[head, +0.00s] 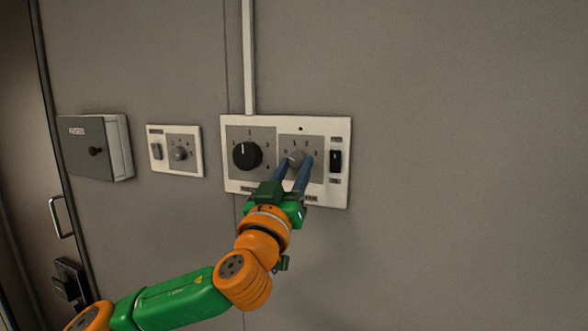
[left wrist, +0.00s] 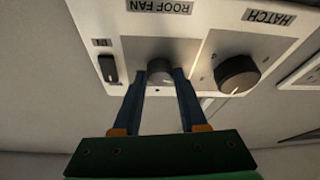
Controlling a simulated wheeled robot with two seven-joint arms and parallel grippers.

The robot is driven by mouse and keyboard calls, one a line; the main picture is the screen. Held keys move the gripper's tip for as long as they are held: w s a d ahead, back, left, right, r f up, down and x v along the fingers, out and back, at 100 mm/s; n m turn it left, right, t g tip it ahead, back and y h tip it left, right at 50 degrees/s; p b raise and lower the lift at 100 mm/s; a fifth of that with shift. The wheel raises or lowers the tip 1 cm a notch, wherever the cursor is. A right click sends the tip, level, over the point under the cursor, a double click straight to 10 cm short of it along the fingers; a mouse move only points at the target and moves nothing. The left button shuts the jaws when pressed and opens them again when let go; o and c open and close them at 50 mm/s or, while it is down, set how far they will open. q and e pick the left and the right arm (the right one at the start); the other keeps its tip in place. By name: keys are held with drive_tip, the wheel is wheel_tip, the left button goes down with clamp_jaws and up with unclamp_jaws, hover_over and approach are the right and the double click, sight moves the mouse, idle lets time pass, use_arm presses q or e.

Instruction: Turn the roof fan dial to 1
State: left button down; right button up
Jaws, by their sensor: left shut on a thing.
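The roof fan dial (head: 296,157) is a grey knob on the right grey plate of a white wall panel (head: 285,202). In the left wrist view the roof fan dial (left wrist: 160,72) sits beside the upside-down label ROOF FAN (left wrist: 159,7). My left gripper (head: 297,163) has a blue finger on each side of the dial and is shut on it. In the left wrist view the fingers (left wrist: 161,76) also flank the knob. The fingers partly cover the dial, and I cannot tell which number its pointer faces. My right gripper is not in view.
The black hatch dial (head: 247,155) is close on the left, and a black rocker switch (head: 336,161) is close on the right. A smaller panel (head: 199,168) and a grey box (head: 103,150) are further left. The wall to the right is bare.

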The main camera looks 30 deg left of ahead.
use_arm(q)
drive_tip(key=shift+f, duration=0.1)
drive_tip(key=m+h+b, duration=0.1)
drive_tip(key=m, duration=0.1)
drive_tip(key=shift+a+f+m+h, duration=0.1)
drive_tip(key=shift+a+m+h, duration=0.05)
drive_tip(key=shift+m+h, duration=0.2)
drive_tip(key=shift+m+t+h, duration=0.3)
drive_tip(key=shift+m+h, duration=0.25)
drive_tip(key=shift+m, duration=0.7)
drive_tip(key=m+h, duration=0.1)
drive_tip(key=m, duration=0.2)
drive_tip(key=shift+a+r+h, duration=0.15)
drive_tip(key=shift+r+h, duration=0.05)
drive_tip(key=shift+h, duration=0.2)
drive_tip(key=shift+a+r+m+h+p, duration=0.1)
drive_tip(key=shift+m+h+p, duration=0.75)
drive_tip(key=shift+m, duration=1.65)
drive_tip(key=shift+c, duration=2.2)
unclamp_jaws()
